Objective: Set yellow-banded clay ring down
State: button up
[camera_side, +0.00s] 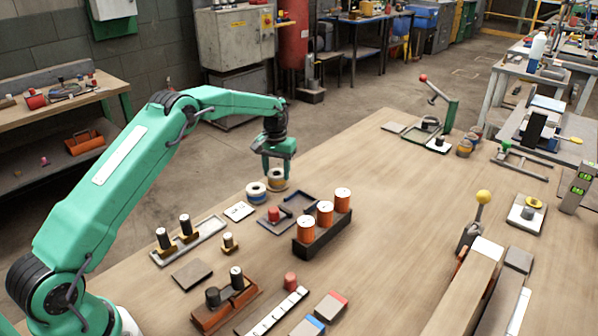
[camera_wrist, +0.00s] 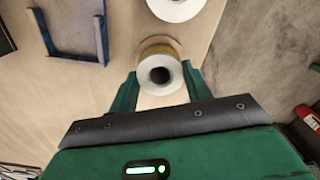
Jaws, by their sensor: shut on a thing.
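The yellow-banded clay ring (camera_side: 277,182) is at my gripper (camera_side: 278,167), near the table's far left edge. In the wrist view the ring (camera_wrist: 160,54) sits between the two green fingers (camera_wrist: 160,78), its pale top and dark hole facing the camera. My gripper is shut on it. A second pale ring with a dark band (camera_side: 257,193) stands just left of it on the table; its pale top (camera_wrist: 178,6) is cut off at the upper edge of the wrist view. I cannot tell whether the held ring touches the wood.
A dark blue open frame (camera_side: 300,203) lies close by, with a white tile (camera_side: 239,211) to its left. A dark rack (camera_side: 328,235) holds several orange cylinders. Bare wood (camera_side: 345,160) lies to the right of my gripper.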

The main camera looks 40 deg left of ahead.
jog(key=o, duration=1)
jog(key=shift+f, duration=0.1)
jog(key=shift+o, duration=0.2)
notch_tip(320, 180, up, 12)
jog(key=shift+r, duration=0.2)
